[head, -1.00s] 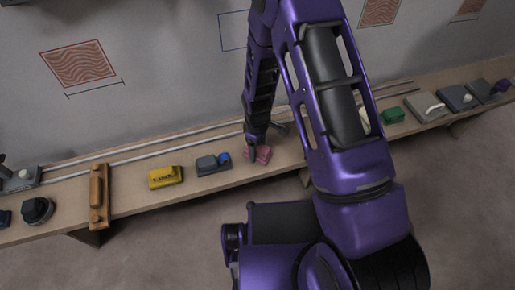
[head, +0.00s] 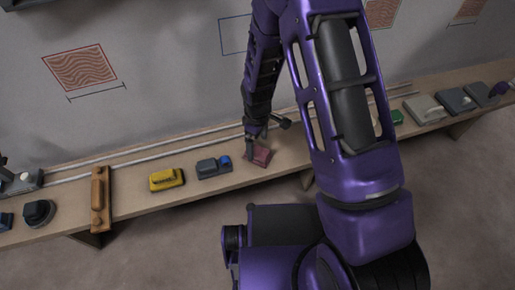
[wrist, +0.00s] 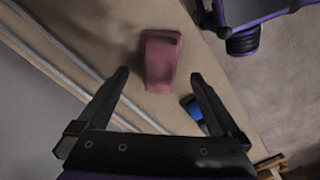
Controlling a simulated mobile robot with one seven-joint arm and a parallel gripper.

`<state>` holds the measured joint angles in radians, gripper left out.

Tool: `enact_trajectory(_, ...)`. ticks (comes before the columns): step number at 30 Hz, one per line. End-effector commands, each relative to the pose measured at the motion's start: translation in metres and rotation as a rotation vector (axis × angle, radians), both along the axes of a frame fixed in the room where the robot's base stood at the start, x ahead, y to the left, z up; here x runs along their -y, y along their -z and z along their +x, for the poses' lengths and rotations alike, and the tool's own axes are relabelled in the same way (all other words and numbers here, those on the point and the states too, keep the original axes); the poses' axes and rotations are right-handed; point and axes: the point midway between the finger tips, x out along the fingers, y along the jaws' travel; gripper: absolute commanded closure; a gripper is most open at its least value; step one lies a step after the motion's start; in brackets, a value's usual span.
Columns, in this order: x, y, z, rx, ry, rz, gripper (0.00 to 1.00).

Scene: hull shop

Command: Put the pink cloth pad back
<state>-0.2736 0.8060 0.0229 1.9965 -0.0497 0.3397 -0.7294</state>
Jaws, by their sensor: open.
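The pink cloth pad (head: 260,157) lies on the wooden shelf (head: 135,205), to the right of a grey block with a blue knob. My gripper (head: 255,136) is just above and behind the pad in the head view. In the wrist view the pad (wrist: 161,60) lies ahead of and between the two open fingertips (wrist: 160,75), and the fingers do not touch it. The gripper holds nothing. My arm hides part of the shelf to the right of the pad.
The grey block with the blue knob (head: 213,167) stands close by on the left, then a yellow block (head: 166,179) and an orange-brown wooden tool (head: 99,200). A green block (head: 397,117) and grey tools (head: 425,108) stand farther right. Rails run along the wall side.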

Motion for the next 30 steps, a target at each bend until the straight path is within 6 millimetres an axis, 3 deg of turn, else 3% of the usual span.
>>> enact_trajectory(3, 0.000, -0.031, 0.001, 0.004, 0.000, 0.001, 0.00)
enact_trajectory(11, 0.000, -0.068, 0.000, 0.001, 0.001, 0.000, 0.00)
enact_trajectory(30, 0.000, -0.074, 0.000, 0.000, 0.001, -0.001, 0.00)
